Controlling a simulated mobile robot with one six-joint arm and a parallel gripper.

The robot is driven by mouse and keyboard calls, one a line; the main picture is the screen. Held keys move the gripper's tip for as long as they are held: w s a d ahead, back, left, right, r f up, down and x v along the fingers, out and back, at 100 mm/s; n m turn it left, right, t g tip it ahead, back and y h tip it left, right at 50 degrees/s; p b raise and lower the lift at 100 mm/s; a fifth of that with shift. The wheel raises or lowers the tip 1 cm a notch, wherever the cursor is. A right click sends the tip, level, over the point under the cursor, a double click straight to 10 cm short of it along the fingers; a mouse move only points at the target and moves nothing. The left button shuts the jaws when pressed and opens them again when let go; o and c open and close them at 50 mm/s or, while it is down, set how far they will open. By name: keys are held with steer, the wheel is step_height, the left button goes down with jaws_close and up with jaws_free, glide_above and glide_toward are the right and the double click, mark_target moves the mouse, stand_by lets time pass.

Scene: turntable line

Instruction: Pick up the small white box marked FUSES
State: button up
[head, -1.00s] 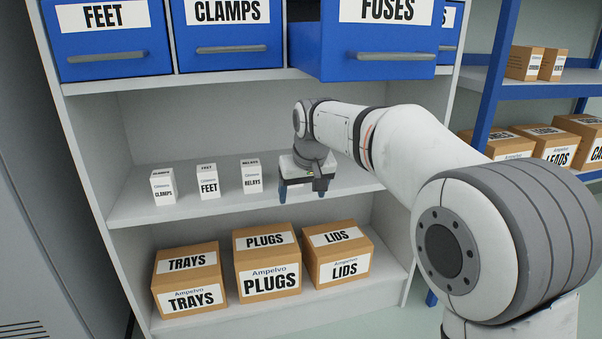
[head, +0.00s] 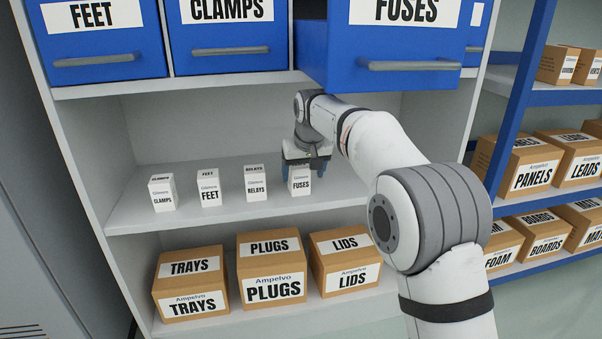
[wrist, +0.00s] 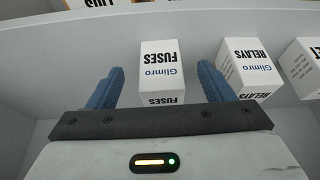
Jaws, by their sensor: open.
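The small white FUSES box (head: 300,183) stands upright on the middle shelf, at the right end of a row of small white boxes. My gripper (head: 307,167) is at the box, with its fingers around the upper part in the head view. In the wrist view the FUSES box (wrist: 161,72) stands between the two blue fingers of my gripper (wrist: 160,85), with a gap on each side. The gripper is open. The RELAYS box (wrist: 248,68) is just beyond the right finger there.
The RELAYS box (head: 255,181), FEET box (head: 209,188) and CLAMPS box (head: 162,193) stand to the left on the same shelf (head: 235,206). The blue FUSES drawer (head: 390,72) sticks out above my arm. Cardboard boxes, such as PLUGS (head: 271,270), stand below.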

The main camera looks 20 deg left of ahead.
mark_target(299, 166)
steer(key=shift+w+a+r+p, duration=0.1)
steer(key=shift+w+a+p, duration=0.45)
steer(key=shift+w+p, duration=0.35)
steer(key=shift+w+a+r+p, duration=0.1)
steer(key=shift+w+a+p, duration=0.5)
steer(key=shift+p, duration=0.45)
steer(key=b+x, duration=0.2)
steer(key=x, duration=0.1)
steer(key=shift+w+f, duration=0.15)
steer(key=shift+f, duration=0.15)
steer(key=c, duration=1)
steer(key=shift+r, duration=0.1)
steer(key=shift+c, duration=0.7)
steer(key=shift+r, duration=0.15)
